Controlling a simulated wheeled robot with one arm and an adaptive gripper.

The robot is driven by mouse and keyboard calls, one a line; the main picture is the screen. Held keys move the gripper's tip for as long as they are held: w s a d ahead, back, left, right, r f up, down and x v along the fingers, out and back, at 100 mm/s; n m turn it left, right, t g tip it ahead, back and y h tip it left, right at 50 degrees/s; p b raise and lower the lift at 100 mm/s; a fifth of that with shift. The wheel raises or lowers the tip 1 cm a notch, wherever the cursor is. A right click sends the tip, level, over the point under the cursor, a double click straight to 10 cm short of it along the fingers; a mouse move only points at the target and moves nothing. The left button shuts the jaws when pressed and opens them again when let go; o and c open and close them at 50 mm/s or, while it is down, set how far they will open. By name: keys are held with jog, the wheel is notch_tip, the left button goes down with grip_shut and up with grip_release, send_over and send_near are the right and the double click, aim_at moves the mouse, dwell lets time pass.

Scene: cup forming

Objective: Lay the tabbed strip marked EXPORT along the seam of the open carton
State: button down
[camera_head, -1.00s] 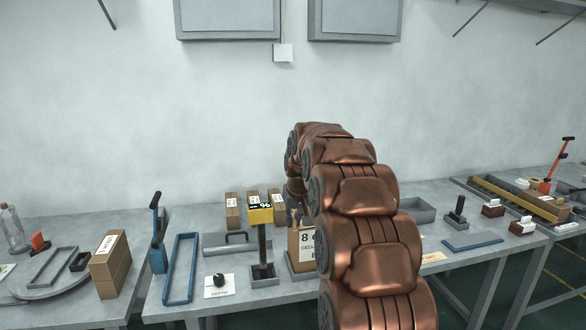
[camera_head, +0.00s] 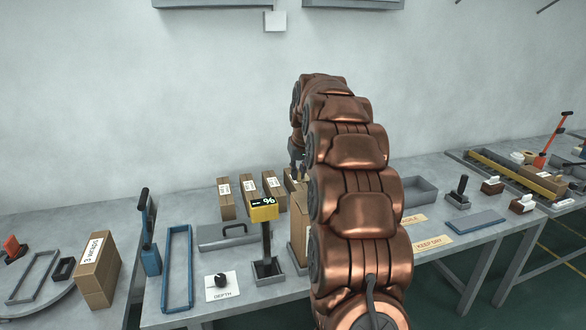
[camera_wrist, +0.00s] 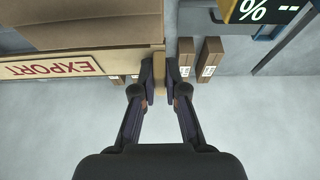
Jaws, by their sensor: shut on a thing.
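In the wrist view my gripper (camera_wrist: 159,75) is shut on a narrow tan piece, which looks like the tab at the end of the strip. The cream strip (camera_wrist: 20,72), marked EXPORT in red, extends left from the fingers, its lettering upside down. The brown open carton (camera_wrist: 70,30) fills the upper left behind the strip. I cannot tell whether strip and carton touch. In the head view the carton (camera_head: 298,236) is mostly hidden behind my copper arm, and my fingertips and the seam cannot be made out.
A yellow-headed percent display (camera_head: 264,211) stands on a post just left of the carton. Several small brown boxes (camera_head: 249,191) stand behind it. A blue frame (camera_head: 177,268) and a DEPTH knob (camera_head: 221,281) are further left. A grey tray (camera_head: 418,193) is right of my arm.

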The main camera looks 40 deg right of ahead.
aim_at(299, 201)
jog(key=shift+d, duration=0.1)
jog(key=shift+s+f+b, duration=0.1)
jog(key=shift+s+b, duration=0.05)
jog(key=shift+b, duration=0.2)
jog(key=shift+f, duration=0.2)
jog(key=shift+f+b, duration=2)
jog(key=shift+f, duration=1.55)
jog(key=c, duration=1.1)
grip_release()
jog(key=shift+c, duration=0.2)
jog(key=shift+r, duration=0.1)
jog(key=v, duration=1.2)
